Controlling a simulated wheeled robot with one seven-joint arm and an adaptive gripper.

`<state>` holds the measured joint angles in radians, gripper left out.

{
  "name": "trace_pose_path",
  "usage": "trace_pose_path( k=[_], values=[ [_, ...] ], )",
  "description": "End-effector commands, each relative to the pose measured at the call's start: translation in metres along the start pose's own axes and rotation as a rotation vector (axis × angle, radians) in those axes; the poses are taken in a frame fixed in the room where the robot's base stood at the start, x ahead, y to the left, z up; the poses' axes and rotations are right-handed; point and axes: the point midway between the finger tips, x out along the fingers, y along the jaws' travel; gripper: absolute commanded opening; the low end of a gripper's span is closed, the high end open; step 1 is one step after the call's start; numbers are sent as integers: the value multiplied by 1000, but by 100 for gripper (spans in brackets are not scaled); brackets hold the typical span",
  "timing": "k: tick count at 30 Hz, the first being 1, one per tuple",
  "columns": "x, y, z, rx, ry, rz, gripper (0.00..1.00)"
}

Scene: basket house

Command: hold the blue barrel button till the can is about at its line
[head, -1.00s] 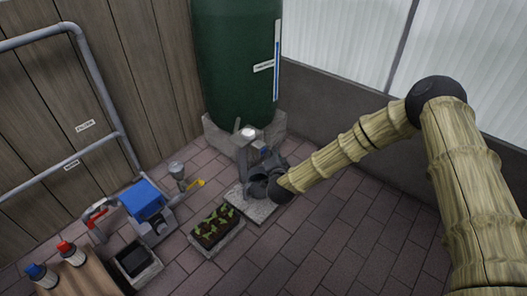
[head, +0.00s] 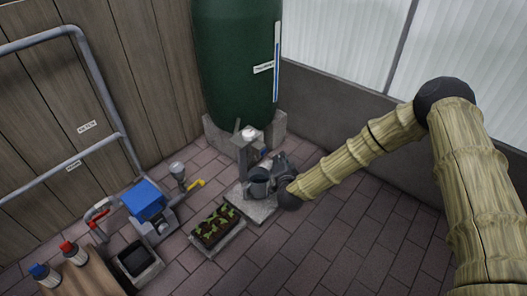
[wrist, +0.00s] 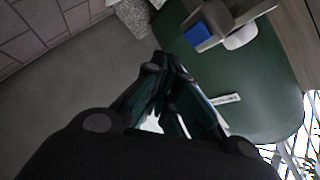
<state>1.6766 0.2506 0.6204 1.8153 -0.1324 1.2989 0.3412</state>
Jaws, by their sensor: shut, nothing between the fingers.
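The green barrel (head: 236,60) stands on a block base in the back corner, with a blue and white level strip up its side. In front of it is a grey post with a white round top; a small blue button (head: 264,153) is on its right side. The button shows larger in the wrist view (wrist: 198,33). A dark grey can (head: 259,183) stands on the slab below the post; its line and water level are not readable. My gripper (head: 272,164) is shut and empty, just right of the post. In the wrist view its fingertips (wrist: 168,68) appear apart from the button.
A planter (head: 215,228) with seedlings lies left of the slab. Further left are a blue-topped device (head: 143,201), a dark bin (head: 135,260) and a wooden bench with two bottles. Paving at right is clear. Walls close the back.

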Motion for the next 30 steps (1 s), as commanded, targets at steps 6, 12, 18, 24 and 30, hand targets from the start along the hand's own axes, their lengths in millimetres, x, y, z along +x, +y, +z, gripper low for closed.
trace_pose_path(
  k=[6,12,18,24,30],
  values=[
    [-12,8,-9,0,-1,1,0],
    [-15,11,-10,0,-1,0,0],
    [-15,11,-10,0,-1,0,0],
    [-17,13,-8,-5,-8,4,0],
    [-54,50,26,-90,-135,78,0]
  ],
)
